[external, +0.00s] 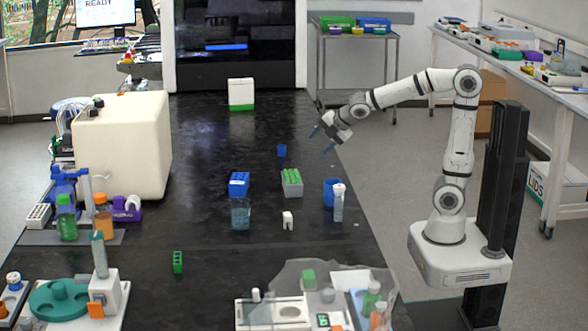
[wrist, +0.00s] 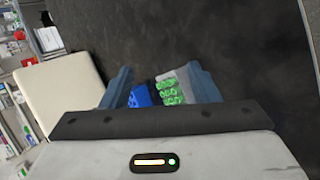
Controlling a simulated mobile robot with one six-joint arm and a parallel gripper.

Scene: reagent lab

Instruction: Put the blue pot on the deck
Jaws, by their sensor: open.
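A small blue pot (external: 282,150) stands on the dark bench, left of my gripper. A larger blue cylindrical container (external: 329,190) stands nearer the camera, behind a clear tube with a white cap; I cannot tell for certain which one the task means. My gripper (external: 321,141) is open and empty above the bench's right side, apart from both. In the wrist view its two blue-grey fingers (wrist: 160,80) are spread, and neither pot is clearly visible there. The deck may be the pale instrument surface (external: 262,315) at the front, partly under a clear cover.
A blue rack (external: 239,183) and a grey rack with green caps (external: 292,183) stand mid-bench, near a bluish beaker (external: 241,215) and a small white item (external: 288,220). A large cream box (external: 123,145) is at left. The bench's far middle is mostly clear.

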